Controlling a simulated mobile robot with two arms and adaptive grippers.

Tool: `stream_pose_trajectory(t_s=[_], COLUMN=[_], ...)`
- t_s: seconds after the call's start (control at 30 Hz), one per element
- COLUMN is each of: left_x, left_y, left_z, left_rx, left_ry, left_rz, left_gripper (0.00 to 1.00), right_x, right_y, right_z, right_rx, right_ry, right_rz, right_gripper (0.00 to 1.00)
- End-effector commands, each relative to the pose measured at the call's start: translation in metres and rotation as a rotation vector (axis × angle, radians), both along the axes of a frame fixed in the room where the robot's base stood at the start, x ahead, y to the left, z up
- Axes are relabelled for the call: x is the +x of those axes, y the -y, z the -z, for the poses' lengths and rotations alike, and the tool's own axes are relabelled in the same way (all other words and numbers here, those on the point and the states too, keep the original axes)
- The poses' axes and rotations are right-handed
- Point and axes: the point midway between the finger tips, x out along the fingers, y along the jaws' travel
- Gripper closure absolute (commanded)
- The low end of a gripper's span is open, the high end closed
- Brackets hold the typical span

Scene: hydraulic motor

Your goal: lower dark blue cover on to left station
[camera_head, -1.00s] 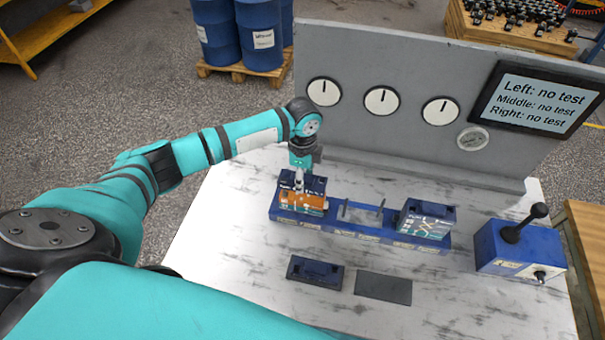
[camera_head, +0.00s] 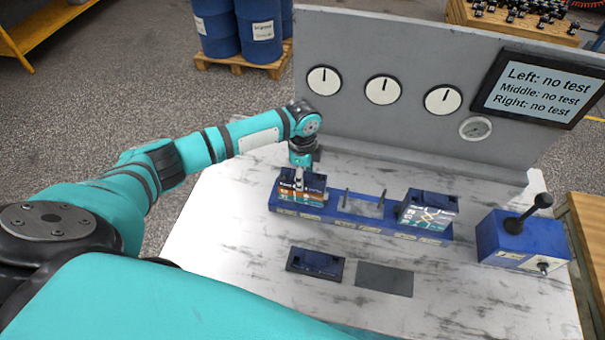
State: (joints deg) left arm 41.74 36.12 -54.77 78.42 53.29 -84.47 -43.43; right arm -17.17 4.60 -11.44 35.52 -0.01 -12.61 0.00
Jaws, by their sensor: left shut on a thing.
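My left gripper (camera_head: 299,180) is at the left station and is shut on the dark blue cover (camera_head: 317,184). The cover lies over the motor block (camera_head: 302,195) at the left end of the blue rail (camera_head: 285,210). Only a narrow strip of orange shows below the cover; I cannot tell whether it is fully seated. The gripper hides part of the cover. My right gripper is not in view.
The middle station (camera_head: 360,207) holds two upright pins. A covered block (camera_head: 428,208) stands at the right station. A dark blue part (camera_head: 315,263) and a dark plate (camera_head: 384,279) lie in front. A lever box (camera_head: 522,240) stands right; a gauge panel (camera_head: 420,140) stands behind.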

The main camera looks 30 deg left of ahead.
Motion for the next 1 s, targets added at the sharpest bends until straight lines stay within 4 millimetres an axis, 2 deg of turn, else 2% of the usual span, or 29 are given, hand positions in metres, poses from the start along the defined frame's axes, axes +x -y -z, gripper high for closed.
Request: stream_pose_trajectory(t_s=[0.23, 0.97, 1.0], left_x=[0.001, 0.001, 0.001], left_y=[0.000, 0.000, 0.000], left_z=[0.000, 0.011, 0.011], left_rx=[-0.001, 0.000, -0.001], left_ry=[0.001, 0.002, 0.002], left_rz=[0.000, 0.000, 0.000], left_gripper=[1.00, 1.00, 0.51], right_x=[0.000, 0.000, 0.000], right_y=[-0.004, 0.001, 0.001], right_z=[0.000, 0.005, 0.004], right_rx=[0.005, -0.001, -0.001], right_ry=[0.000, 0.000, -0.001], right_rz=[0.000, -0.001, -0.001], right_gripper=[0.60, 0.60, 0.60])
